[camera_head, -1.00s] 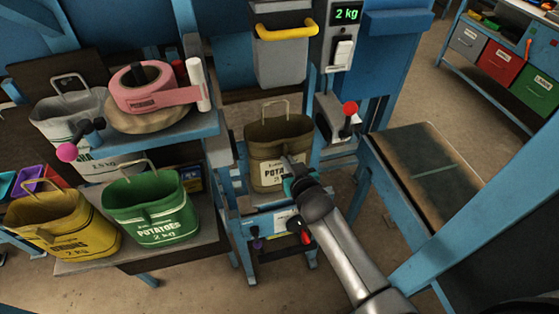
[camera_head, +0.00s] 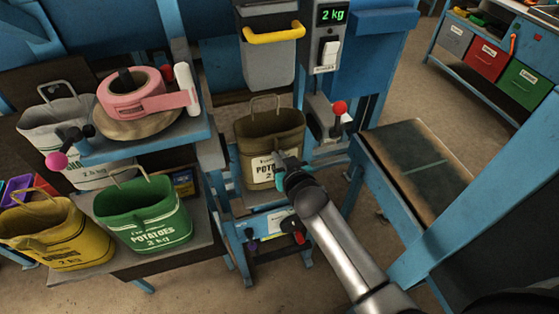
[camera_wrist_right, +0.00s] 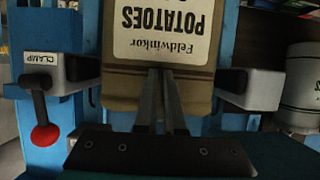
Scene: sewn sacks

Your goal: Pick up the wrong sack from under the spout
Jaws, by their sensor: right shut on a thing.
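The brown sack (camera_head: 268,133), with a cream potato label and an upright handle loop, is under the spout (camera_head: 268,60). It is upright. In the right wrist view, the fingers (camera_wrist_right: 161,100) are close together against the sack's front (camera_wrist_right: 120,88), below the upside-down label, shut on the sack. My left gripper is not in view.
Grey clamp blocks flank the sack in the right wrist view; the left one (camera_wrist_right: 72,72) has a red-knobbed lever (camera_wrist_right: 44,135). A green sack (camera_head: 142,215) and a yellow sack (camera_head: 58,235) stand left. A scale display (camera_head: 332,14) reads 2 kg. A bench (camera_head: 415,165) at right is clear.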

